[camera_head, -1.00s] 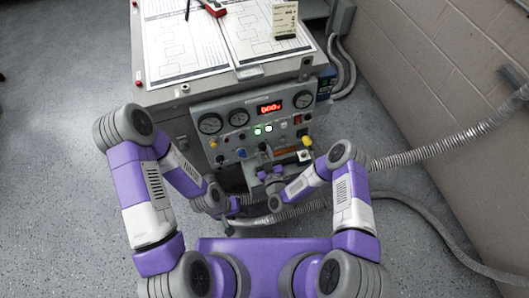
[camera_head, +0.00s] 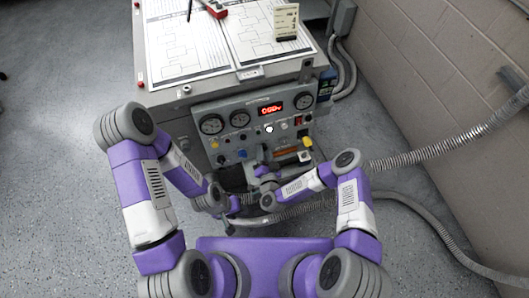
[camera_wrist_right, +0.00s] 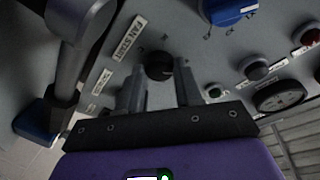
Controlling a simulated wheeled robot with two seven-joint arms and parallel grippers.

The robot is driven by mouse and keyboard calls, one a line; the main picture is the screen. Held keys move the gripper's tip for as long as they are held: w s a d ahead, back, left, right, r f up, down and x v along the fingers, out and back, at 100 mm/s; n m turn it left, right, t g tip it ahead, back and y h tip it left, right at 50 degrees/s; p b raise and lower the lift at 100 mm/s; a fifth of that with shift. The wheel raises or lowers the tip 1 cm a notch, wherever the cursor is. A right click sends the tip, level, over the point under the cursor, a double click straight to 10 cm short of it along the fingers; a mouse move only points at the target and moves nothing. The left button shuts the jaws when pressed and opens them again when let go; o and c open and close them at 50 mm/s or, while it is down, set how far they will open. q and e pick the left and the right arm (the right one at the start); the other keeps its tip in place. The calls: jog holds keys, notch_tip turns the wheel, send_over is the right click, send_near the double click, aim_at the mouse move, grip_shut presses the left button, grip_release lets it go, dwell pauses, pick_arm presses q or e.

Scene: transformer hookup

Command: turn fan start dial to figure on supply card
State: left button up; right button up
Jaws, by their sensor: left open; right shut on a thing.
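The fan start dial (camera_wrist_right: 158,65) is a round black knob beside a "FAN START" label (camera_wrist_right: 128,37) in the right wrist view. My right gripper (camera_wrist_right: 160,82) has its two fingers on either side of this knob and is shut on it. In the head view, my right gripper (camera_head: 263,173) is at the lower front of the panel and hides the dial. The supply card (camera_head: 286,21) is a small cream card standing on the cabinet top; its figures are too small to read surely. My left gripper (camera_head: 230,208) is open, low in front of the panel.
The panel (camera_head: 225,157) carries round gauges, a red lit display (camera_head: 270,109), small knobs and a yellow handle (camera_head: 307,142). A blue knob (camera_wrist_right: 228,10) is near the dial. A lever-like part (camera_wrist_right: 72,65) stands left of the fingers. Corrugated hoses (camera_head: 430,146) run at the right.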

jog(key=m+g, duration=0.1)
jog(key=m, duration=0.6)
jog(key=m+g+y, duration=0.1)
jog(key=m, duration=0.6)
jog(key=m+g, duration=0.1)
jog(key=m, duration=0.6)
jog(key=shift+d+r+y, duration=0.15)
jog(key=shift+r+y, duration=0.05)
jog(key=shift+y, duration=0.2)
jog(key=shift+m, duration=0.4)
jog(key=o, duration=1)
jog(key=shift+o, duration=0.2)
